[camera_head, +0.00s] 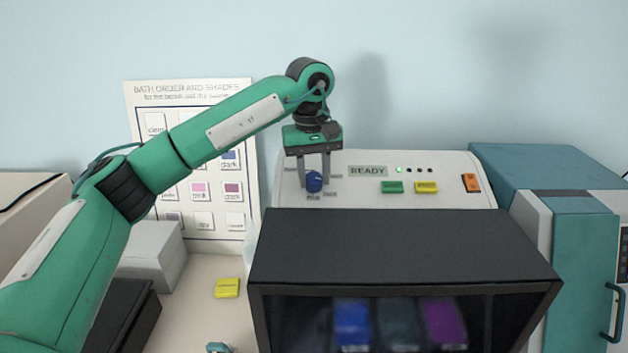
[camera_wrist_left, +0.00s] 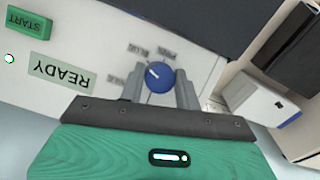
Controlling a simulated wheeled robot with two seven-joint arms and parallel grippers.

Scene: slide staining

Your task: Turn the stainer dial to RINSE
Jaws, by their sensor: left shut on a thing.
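The stainer (camera_head: 460,166) is a white machine with a sloped panel and a dark hood in front. Its blue dial (camera_head: 314,182) sits at the panel's left, with small labels around it that are too small to read surely. My left gripper (camera_head: 314,177) reaches down from above and is shut on the dial. In the left wrist view the dial (camera_wrist_left: 159,77) sits between the two grey fingers, and its white pointer mark shows at its upper left. My right gripper is not in view.
A READY display (camera_head: 367,171), a green START button (camera_head: 392,187), a yellow button (camera_head: 426,187) and an orange switch (camera_head: 471,183) are on the panel. The dark hood (camera_head: 400,248) covers several coloured baths. A teal cabinet (camera_head: 580,240) stands right; a yellow block (camera_head: 227,288) lies left.

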